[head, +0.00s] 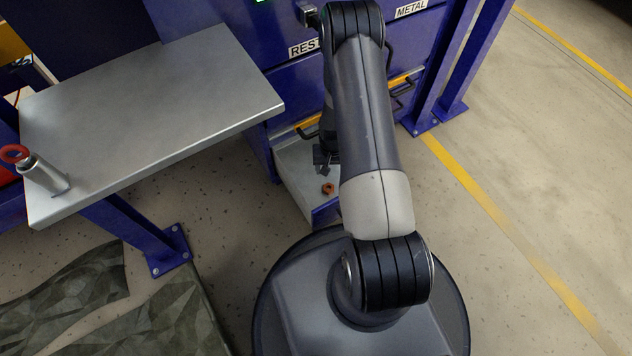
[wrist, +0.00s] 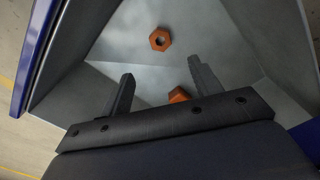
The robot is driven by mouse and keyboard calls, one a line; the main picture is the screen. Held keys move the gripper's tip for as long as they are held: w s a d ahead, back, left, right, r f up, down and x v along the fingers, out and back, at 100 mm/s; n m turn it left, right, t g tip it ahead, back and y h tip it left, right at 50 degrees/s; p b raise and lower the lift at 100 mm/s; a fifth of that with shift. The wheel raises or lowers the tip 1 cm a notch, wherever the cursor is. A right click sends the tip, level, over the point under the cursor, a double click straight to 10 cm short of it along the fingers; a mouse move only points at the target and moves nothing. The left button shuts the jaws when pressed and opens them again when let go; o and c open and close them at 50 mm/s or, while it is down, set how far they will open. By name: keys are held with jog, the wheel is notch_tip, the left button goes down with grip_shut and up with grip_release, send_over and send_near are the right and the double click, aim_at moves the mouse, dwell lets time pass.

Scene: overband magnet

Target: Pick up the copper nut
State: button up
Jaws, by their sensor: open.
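A copper-coloured hexagonal nut (wrist: 160,38) with a round hole lies in a pale grey bin in the wrist view, beyond my fingertips. A second copper-coloured piece (wrist: 178,95) shows between my fingers, close to the right one; its lower part is hidden behind my gripper's palm, so I cannot tell its full shape. My gripper (wrist: 160,72) is open with nothing clasped. In the head view, my gripper (head: 322,160) is over the bin, partly hidden by my arm. One copper-coloured piece (head: 327,188) shows there, just nearer the camera than the gripper.
The grey bin (head: 293,170) has sloping walls around the pieces and sits low at the blue machine (head: 302,78). A steel table (head: 150,110) stands left, bearing a metal cylinder with a red ring (head: 42,172). A blue post (head: 440,85) stands right; the floor beyond is clear.

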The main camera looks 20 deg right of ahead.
jog(key=b, duration=0.2)
send_over(328, 187)
jog(key=f, duration=0.6)
jog(key=shift+w+d+f, duration=0.1)
jog(key=shift+w+f, duration=0.1)
jog(key=shift+f, duration=0.1)
jog(key=shift+s+f+b, duration=0.15)
jog(key=shift+f+b, duration=0.5)
jog(key=shift+f, duration=0.7)
jog(key=shift+s+f+b, duration=0.15)
jog(key=shift+f+b, duration=0.5)
jog(key=shift+f, duration=0.65)
jog(key=shift+c, duration=0.2)
jog(key=c, duration=1.1)
